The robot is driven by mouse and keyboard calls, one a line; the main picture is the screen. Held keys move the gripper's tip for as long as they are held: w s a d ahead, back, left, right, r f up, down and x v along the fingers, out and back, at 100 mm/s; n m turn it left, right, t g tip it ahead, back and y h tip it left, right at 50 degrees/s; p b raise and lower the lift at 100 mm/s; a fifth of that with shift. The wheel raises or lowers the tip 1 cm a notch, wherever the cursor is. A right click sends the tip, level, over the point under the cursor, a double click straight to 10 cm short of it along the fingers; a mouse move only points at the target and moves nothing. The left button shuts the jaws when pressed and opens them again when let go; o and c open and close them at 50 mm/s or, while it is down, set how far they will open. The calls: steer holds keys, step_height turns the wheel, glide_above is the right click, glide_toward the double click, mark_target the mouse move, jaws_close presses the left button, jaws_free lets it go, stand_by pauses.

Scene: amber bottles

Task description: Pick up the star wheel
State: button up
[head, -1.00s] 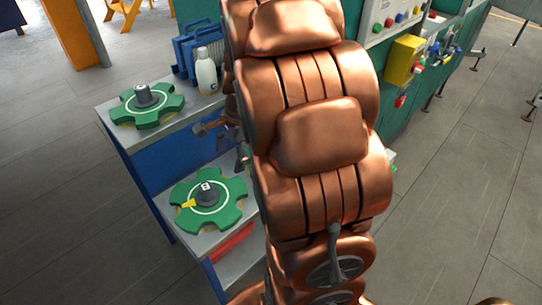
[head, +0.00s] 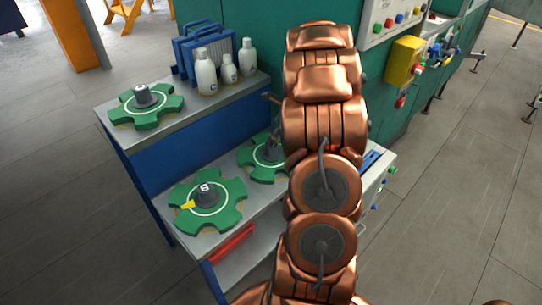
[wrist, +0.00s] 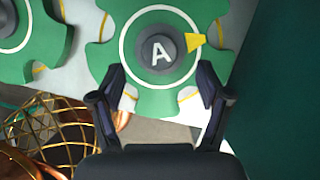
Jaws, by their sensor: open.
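Three green star wheels with dark hubs show in the head view. One star wheel (head: 147,112) is on the upper shelf, one (head: 226,212) with a yellow pointer is at the front of the lower shelf, and one (head: 262,172) behind it is partly hidden by my arm. In the wrist view a star wheel marked A (wrist: 160,14), with a yellow pointer, lies ahead of my gripper (wrist: 160,76). My gripper is open and empty, its two fingers over the wheel's near edge, on either side of a lobe. I cannot tell whether they touch it.
Part of another star wheel (wrist: 48,45) shows at the left in the wrist view. White bottles (head: 206,75) and a blue rack (head: 188,45) stand on the upper shelf (head: 180,122). A red item (head: 231,243) lies below the lower shelf. A green wall (head: 270,45) rises behind.

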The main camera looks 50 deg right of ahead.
mark_target(271, 151)
steer(key=shift+p+x, duration=0.55)
steer(key=shift+x, duration=2.35)
steer(key=shift+c, duration=0.2)
jaws_close()
